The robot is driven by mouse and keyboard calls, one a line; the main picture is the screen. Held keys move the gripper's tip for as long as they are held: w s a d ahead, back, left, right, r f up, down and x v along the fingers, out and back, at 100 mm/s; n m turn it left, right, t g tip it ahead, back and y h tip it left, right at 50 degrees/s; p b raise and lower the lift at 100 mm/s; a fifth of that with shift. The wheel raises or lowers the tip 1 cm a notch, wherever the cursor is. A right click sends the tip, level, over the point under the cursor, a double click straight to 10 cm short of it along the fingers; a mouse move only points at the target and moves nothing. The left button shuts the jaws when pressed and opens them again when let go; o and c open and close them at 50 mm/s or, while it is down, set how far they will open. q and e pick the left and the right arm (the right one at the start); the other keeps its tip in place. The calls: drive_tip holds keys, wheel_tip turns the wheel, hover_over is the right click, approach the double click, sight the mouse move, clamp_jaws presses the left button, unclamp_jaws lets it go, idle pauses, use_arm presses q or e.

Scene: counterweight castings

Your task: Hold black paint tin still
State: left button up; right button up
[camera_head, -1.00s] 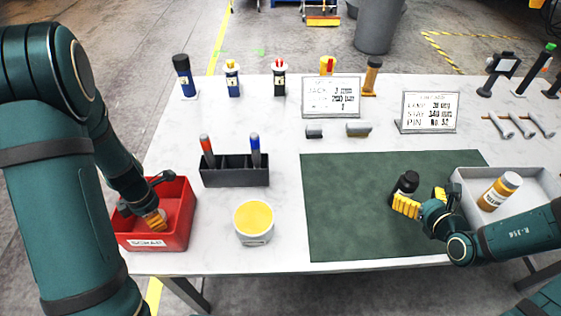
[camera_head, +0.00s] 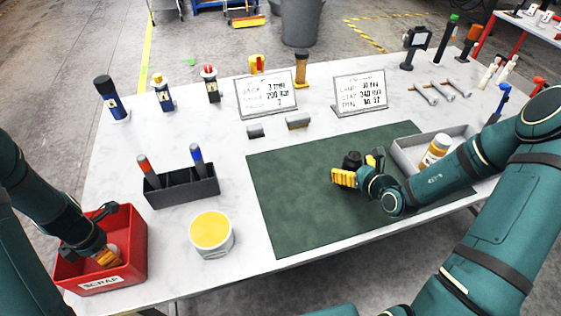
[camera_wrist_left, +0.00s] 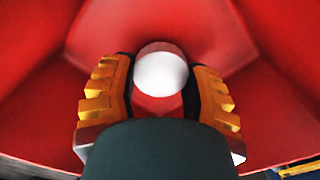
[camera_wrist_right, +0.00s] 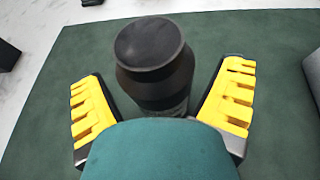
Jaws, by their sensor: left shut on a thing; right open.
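The black paint tin (camera_head: 351,159) stands upright on the green mat (camera_head: 300,215), dark with a round black lid. In the right wrist view the tin (camera_wrist_right: 152,62) stands between the spread yellow fingers of my right gripper (camera_wrist_right: 163,108), with gaps visible on both sides. In the head view my right gripper (camera_head: 359,170) partly hides the tin. My left gripper (camera_head: 107,258) is down inside the red scrap bin (camera_head: 132,240). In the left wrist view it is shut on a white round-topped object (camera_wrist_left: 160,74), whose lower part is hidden.
A grey tray (camera_head: 405,160) holding a white-and-amber bottle (camera_head: 435,150) is beside my right gripper. A yellow-topped tub (camera_head: 211,232) and a dark marker holder (camera_head: 182,188) stand left of the mat. Signs and several bottles line the back. The mat's left part is clear.

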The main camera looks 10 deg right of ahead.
sight(355, 155)
drive_tip(key=c, duration=1.4)
